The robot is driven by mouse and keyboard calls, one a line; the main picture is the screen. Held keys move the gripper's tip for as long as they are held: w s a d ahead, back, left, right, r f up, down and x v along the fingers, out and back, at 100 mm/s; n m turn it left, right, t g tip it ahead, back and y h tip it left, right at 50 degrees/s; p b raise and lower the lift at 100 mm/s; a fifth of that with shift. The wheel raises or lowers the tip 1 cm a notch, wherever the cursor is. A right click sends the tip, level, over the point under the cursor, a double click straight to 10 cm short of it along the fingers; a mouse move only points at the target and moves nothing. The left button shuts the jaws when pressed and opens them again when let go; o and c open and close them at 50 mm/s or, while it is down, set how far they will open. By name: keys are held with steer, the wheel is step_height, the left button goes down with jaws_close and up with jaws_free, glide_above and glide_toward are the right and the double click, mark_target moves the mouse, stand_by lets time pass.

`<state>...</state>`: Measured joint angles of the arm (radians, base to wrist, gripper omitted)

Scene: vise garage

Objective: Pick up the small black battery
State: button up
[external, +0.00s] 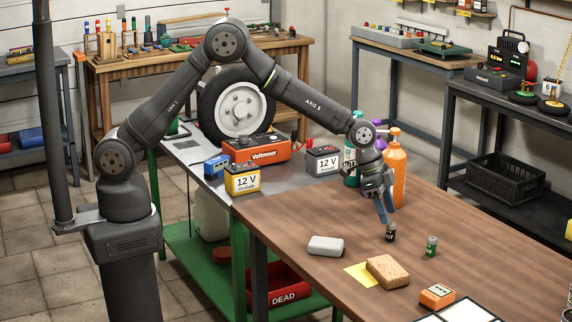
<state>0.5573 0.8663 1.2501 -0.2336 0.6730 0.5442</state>
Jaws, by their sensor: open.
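The small black battery (390,232) stands upright on the brown wooden table. My gripper (385,216) is directly above it, pointing down, with its blue fingers at about the battery's top. The fingers are open; whether they touch the battery or sit around it is too small to tell. A small green battery (431,246) stands upright to the right, apart from my gripper.
A grey rounded block (325,246), a yellow note (361,275), a sponge (388,271) and an orange device (437,296) lie in front on the table (290,215). An orange bottle (396,172) stands close behind my gripper. 12 V batteries (244,180) stand left.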

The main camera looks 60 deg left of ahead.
mark_target(390, 223)
steer(key=shift+x, duration=2.95)
steer(key=shift+a, duration=0.15)
steer(key=shift+s, duration=0.1)
steer(key=shift+c, duration=0.4)
jaws_close()
